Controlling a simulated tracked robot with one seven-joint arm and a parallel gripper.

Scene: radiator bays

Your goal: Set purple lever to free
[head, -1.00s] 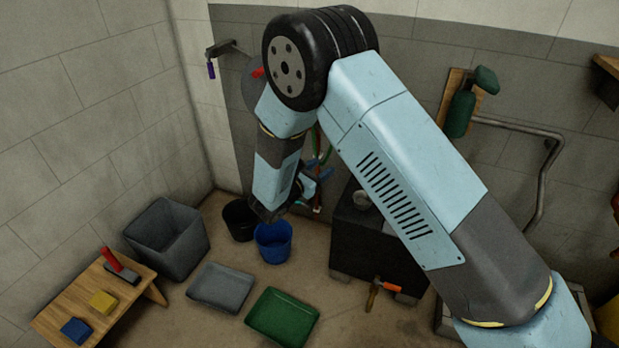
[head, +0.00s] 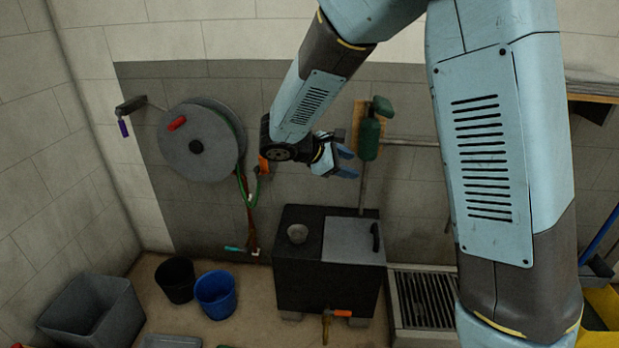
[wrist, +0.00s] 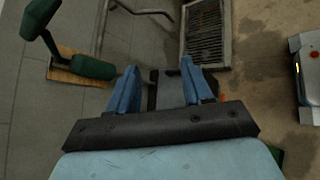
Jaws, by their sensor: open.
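A small purple grip (head: 123,128) hangs from a dark bracket (head: 130,105) on the wall, left of the hose reel, in the head view; it looks like the purple lever. Its exact setting is too small to tell. My gripper (head: 350,162) is well to the right of it, in front of the back wall by the green pump-like thing. In the wrist view my gripper (wrist: 157,82) has its blue fingers apart with nothing between them. The purple lever is not in the wrist view.
A grey hose reel (head: 198,144) with a red knob stands between the lever and my gripper. A green pump-like thing (head: 369,137) on a wooden board is close to my gripper. A black box (head: 300,265), a blue bucket (head: 215,293) and a floor grate (head: 427,300) are below.

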